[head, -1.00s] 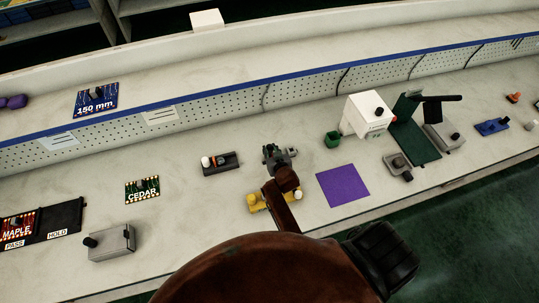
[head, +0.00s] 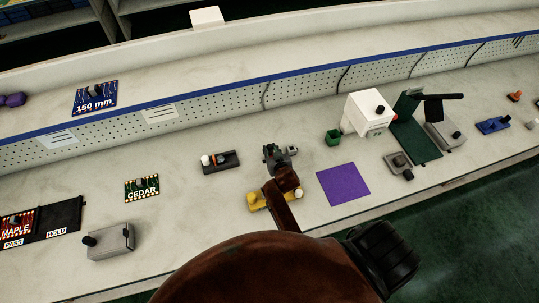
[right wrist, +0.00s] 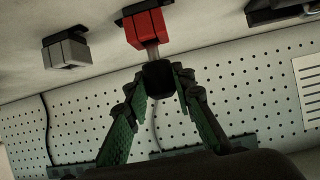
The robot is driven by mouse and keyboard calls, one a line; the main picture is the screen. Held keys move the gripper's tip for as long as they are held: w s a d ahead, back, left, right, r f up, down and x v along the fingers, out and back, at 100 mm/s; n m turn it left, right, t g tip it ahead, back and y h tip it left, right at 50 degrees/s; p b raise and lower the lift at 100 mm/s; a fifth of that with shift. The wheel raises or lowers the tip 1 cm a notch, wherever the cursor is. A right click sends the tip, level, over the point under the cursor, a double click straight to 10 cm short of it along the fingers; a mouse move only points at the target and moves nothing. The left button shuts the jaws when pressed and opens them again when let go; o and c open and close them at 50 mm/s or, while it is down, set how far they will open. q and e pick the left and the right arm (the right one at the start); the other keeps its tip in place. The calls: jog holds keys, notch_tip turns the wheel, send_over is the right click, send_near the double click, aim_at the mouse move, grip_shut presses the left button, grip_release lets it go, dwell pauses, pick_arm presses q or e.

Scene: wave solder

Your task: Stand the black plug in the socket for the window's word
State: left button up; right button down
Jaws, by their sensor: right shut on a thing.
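My right gripper (head: 279,158) is low over the middle of the bench in the head view. In the right wrist view its two green-padded fingers (right wrist: 160,78) are shut on the black plug (right wrist: 158,75). A grey shaft (right wrist: 151,50) runs from the plug toward a red socket block (right wrist: 146,27); I cannot tell whether it has entered the block. A grey block (right wrist: 66,52) stands apart to the left. In the head view my gripper hides the plug and red block. A white machine (head: 366,113) stands to the right; no window word is legible. My left gripper is not in view.
A yellow holder (head: 259,201) lies close below my gripper. A dark holder (head: 221,168) with small pieces and the CEDAR board (head: 142,193) lie to the left. A purple mat (head: 343,186) and green cup (head: 333,138) are to the right. A perforated panel (head: 305,92) runs behind.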

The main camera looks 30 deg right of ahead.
aim_at(270, 147)
jog(key=shift+f+b, duration=0.4)
jog(key=shift+f, duration=0.25)
jog(key=shift+f, duration=0.1)
jog(key=c, duration=1.6)
grip_release()
jog(key=shift+f, duration=0.1)
jog(key=shift+s, duration=0.1)
notch_tip(270, 147, up, 10)
jog(key=shift+r, duration=0.2)
